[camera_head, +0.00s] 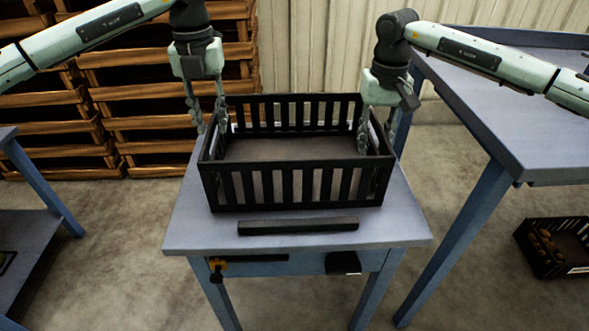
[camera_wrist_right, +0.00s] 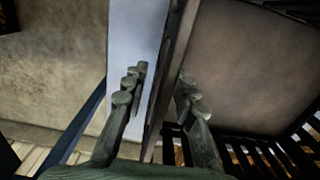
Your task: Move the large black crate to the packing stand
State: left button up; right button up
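The large black crate (camera_head: 290,188) has slatted walls and looks empty. It stands upright on a small grey-topped table with blue legs (camera_head: 190,232). My left gripper (camera_head: 211,126) points down at the crate's left wall, one finger outside and one inside, with a gap between them. My right gripper (camera_head: 376,140) straddles the right wall the same way. In the right wrist view its fingers (camera_wrist_right: 160,88) are apart on either side of the crate wall (camera_wrist_right: 172,70), with a visible gap on the left side. I cannot tell which table is the packing stand.
A black bar (camera_head: 298,226) lies on the table in front of the crate. A larger grey table (camera_head: 530,125) stands at right, with a small black crate of potatoes (camera_head: 556,246) on the floor below. Wooden crates (camera_head: 150,95) are stacked behind. Another blue-legged table (camera_head: 28,225) is at left.

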pick_arm(q)
notch_tip(320, 180, up, 6)
jog(key=shift+r, duration=0.55)
pick_arm(e)
jog(key=shift+r, duration=0.2)
notch_tip(320, 180, up, 12)
jog(key=shift+f, duration=0.2)
